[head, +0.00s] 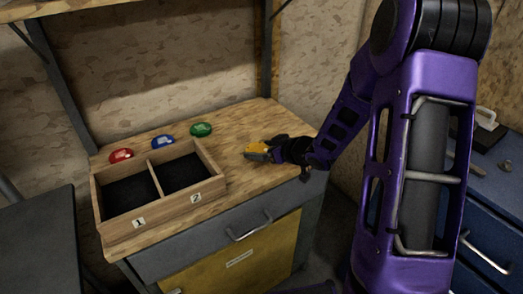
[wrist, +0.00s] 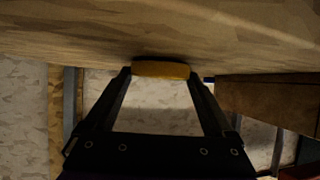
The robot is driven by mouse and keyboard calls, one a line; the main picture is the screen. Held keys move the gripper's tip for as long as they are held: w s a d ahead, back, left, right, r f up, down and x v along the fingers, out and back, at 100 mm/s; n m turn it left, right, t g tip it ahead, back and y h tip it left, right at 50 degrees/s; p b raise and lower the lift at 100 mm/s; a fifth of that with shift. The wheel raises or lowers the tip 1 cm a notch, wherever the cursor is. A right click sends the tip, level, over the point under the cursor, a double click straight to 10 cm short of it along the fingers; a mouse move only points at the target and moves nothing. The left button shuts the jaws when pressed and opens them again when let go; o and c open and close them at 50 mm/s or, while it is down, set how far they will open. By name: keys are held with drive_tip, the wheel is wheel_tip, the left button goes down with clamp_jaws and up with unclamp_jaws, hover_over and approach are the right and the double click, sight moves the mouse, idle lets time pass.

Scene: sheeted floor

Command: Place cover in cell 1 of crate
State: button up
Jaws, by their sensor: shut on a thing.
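The wooden crate (head: 166,210) stands at the left front of the wooden bench top and has two dark-floored cells. Cell 1 (head: 130,194) is on the left behind the label "1", and cell 2 (head: 180,172) is on the right behind the label "2". Both look empty. My gripper (head: 266,151) is shut on a yellow-orange piece, likely the cover (head: 256,147), at the right of the crate, close to the bench top. In the wrist view the cover (wrist: 161,69) sits between the fingertips, near the wood surface. Whether it touches the wood I cannot tell.
A red disc (head: 121,156), a blue disc (head: 162,141) and a green disc (head: 201,129) lie in a row behind the crate. The bench top (head: 236,178) is clear between crate and gripper. Upright posts (head: 267,55) stand at the bench's back. A blue cabinet (head: 485,205) is at right.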

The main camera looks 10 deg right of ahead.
drive_tip(key=shift+f, duration=0.2)
drive_tip(key=o, duration=1.3)
drive_tip(key=shift+o, duration=0.2)
drive_tip(key=shift+r, duration=0.15)
